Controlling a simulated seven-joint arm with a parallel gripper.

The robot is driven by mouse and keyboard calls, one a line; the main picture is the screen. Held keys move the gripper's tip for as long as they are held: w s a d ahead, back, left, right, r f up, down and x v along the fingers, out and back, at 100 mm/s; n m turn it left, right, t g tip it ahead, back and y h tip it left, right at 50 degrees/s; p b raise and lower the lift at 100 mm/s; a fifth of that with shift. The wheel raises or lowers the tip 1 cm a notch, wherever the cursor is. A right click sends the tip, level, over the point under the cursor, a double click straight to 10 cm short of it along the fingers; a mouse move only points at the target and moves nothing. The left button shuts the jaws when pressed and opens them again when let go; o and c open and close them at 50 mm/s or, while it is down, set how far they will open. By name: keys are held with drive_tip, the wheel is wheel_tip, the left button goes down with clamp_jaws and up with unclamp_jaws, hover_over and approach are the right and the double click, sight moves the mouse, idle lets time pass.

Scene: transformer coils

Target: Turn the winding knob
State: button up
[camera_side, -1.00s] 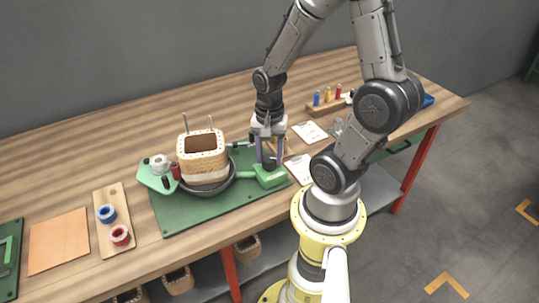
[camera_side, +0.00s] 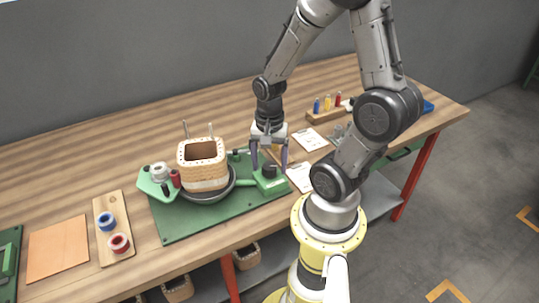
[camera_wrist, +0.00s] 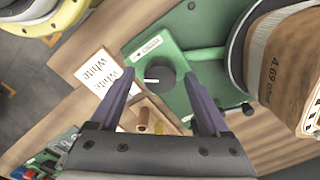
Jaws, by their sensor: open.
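The winding knob is a dark round knob (camera_wrist: 160,74) with a white pointer mark, on a green control box (camera_wrist: 150,50) in the wrist view. In the side view the knob (camera_side: 269,171) sits on the same box, right of the coil. My gripper (camera_side: 269,165) is above the box with its two purple fingers apart. In the wrist view the open fingers (camera_wrist: 160,88) stand to either side of the knob with nothing held between them. The knob appears clear of both fingers; its height relative to the fingertips is hard to tell.
The wooden coil form (camera_side: 203,163) stands in a dark round holder on the green mat (camera_side: 190,222), left of my gripper. White cards (camera_side: 310,136) lie to the right. A tool rack (camera_side: 325,112) stands behind. A board with tape rolls (camera_side: 115,230) lies at left.

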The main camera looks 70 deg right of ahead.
sight(268, 167)
wheel_tip(268, 167, up, 14)
drive_tip(key=shift+f, duration=0.15)
idle(0.3)
idle(0.4)
drive_tip(key=a+r+n+t, duration=0.4)
drive_tip(key=a+n, duration=0.6)
drive_tip(key=n, duration=0.7)
drive_tip(key=shift+s+a+r+t, duration=0.2)
drive_tip(key=shift+s+a+t, duration=0.2)
drive_tip(key=shift+t, duration=0.4)
